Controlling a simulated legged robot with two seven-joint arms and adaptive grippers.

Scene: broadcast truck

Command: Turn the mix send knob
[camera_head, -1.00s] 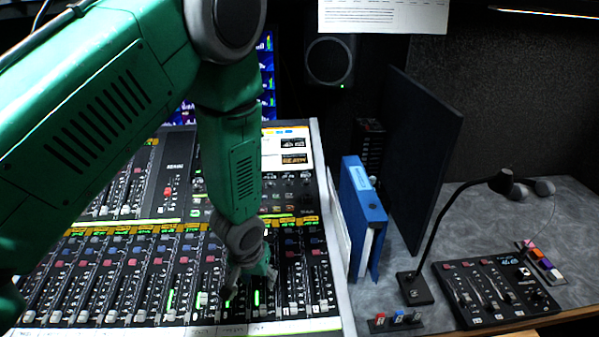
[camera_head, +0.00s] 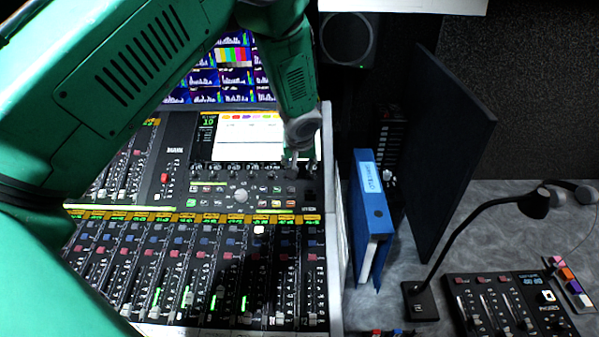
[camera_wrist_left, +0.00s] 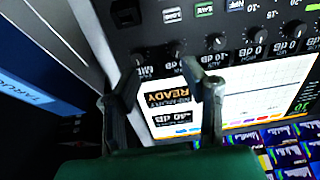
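The mixing console (camera_head: 215,200) has a row of small dark knobs under its white screen, seen in the head view. My left gripper (camera_head: 299,164) points down at the right end of that row. In the left wrist view, my left gripper (camera_wrist_left: 164,68) has its two fingers spread, with the tips apart. A dark knob (camera_wrist_left: 175,48) shows just beyond the gap between the tips, and another lies by the left fingertip. Upside-down labels are near them; I cannot tell for certain which is the mix send knob, or whether a finger touches one. My right gripper is not in view.
Monitors (camera_head: 228,72) stand behind the console. Right of it are a blue binder (camera_head: 371,205), a dark upright panel (camera_head: 440,150), a gooseneck lamp or microphone (camera_head: 470,235) and a small control panel (camera_head: 500,305). The grey desk has free room around them.

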